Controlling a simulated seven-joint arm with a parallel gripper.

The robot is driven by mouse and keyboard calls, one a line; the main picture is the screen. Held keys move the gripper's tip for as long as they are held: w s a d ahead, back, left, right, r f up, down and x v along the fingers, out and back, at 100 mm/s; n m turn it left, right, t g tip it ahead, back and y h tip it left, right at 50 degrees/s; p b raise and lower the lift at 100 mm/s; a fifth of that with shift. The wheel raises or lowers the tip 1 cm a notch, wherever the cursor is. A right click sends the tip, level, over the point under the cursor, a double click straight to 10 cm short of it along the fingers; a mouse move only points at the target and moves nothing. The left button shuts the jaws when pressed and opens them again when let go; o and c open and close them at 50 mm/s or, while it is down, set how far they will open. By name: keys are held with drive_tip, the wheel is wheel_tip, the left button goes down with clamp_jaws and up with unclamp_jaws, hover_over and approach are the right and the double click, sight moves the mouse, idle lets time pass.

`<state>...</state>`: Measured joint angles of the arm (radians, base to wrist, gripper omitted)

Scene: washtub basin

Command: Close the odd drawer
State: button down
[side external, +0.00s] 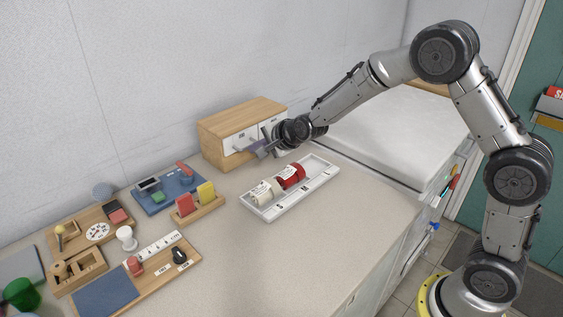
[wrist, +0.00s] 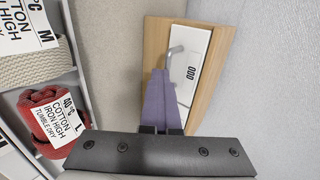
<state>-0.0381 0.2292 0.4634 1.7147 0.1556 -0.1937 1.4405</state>
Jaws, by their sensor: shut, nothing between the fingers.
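A small wooden two-drawer cabinet (side external: 213,151) stands against the back wall with white drawer fronts. The left drawer front (side external: 236,140) shows in the side view; my gripper partly hides the right one. In the wrist view a white drawer front (wrist: 183,88) carries a label that seems to read "ODD" and a grey bar handle (wrist: 174,50). How far it stands out from the cabinet I cannot tell. My gripper (side external: 259,152) is shut and empty in front of the cabinet. In the wrist view its fingertips (wrist: 159,74) lie close to the handle; contact is unclear.
A white tray (side external: 314,188) with rolled red and cream labelled cloths lies just in front of the cabinet. Wooden and blue boards with small items fill the left counter. A white raised surface (side external: 390,125) is at the right. The front counter is clear.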

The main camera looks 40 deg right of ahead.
drive_tip(key=shift+w, duration=0.15)
drive_tip(key=s, duration=0.4)
drive_tip(key=shift+s+f, duration=0.15)
drive_tip(key=shift+f, duration=0.25)
drive_tip(key=s+r+n+t, duration=0.2)
drive_tip(key=s+r+n, duration=0.1)
drive_tip(key=s+r, duration=1.4)
drive_tip(key=s+f+n+g, duration=0.3)
drive_tip(key=s+n, duration=0.4)
drive_tip(key=s, duration=0.3)
drive_tip(key=s+d+f+n+g, duration=0.1)
drive_tip(key=s+f+n+g, duration=0.2)
drive_tip(key=s+n, duration=0.5)
drive_tip(key=shift+s+d+f+g, duration=0.3)
drive_tip(key=shift+s+g, duration=0.2)
drive_tip(key=shift+s, duration=0.45)
